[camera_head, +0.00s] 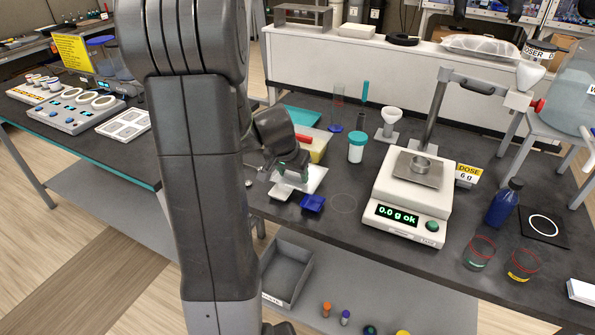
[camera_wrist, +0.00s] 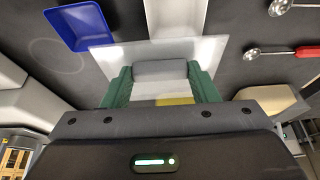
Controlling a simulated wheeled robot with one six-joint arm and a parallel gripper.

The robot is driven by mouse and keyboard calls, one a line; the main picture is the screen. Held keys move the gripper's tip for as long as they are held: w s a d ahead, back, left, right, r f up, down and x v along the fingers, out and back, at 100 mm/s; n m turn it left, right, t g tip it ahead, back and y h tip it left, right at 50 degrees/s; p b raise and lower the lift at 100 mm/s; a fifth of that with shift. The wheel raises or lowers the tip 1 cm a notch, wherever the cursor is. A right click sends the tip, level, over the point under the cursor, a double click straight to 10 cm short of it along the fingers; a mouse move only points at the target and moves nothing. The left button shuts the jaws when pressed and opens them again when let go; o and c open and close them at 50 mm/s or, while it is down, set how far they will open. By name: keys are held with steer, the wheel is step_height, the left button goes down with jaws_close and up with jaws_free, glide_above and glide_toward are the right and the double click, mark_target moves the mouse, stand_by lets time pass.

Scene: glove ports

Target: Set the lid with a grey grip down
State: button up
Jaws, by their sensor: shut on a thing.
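The lid is a pale, see-through flat plate (camera_head: 313,181) with a grey grip (camera_wrist: 160,69) on top. My gripper (camera_head: 292,163) is shut on this grip; in the wrist view its green finger pads (camera_wrist: 160,84) stand on both sides of it. The plate (camera_wrist: 214,52) reaches out past the fingers there. It is over the dark bench top, behind the blue weighing dish (camera_head: 312,203). I cannot tell whether the plate touches the bench or hangs just above it.
A white piece (camera_head: 281,191) lies beside the blue dish. A yellow-sided container (camera_head: 318,154) and a red-handled spoon (camera_wrist: 304,51) are close by. A faint ring (camera_head: 343,204) marks bare bench.

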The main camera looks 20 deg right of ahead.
steer(key=shift+w+d+f+p, duration=0.3)
steer(key=shift+w+d+f, duration=0.6)
steer(key=shift+d, duration=0.1)
steer(key=shift+w+d+f, duration=0.1)
steer(key=shift+d+f, duration=0.05)
steer(key=shift+f, duration=0.1)
steer(key=shift+f, duration=0.2)
steer(key=o, duration=0.9)
steer(key=shift+o, duration=0.2)
steer(key=shift+r, duration=0.2)
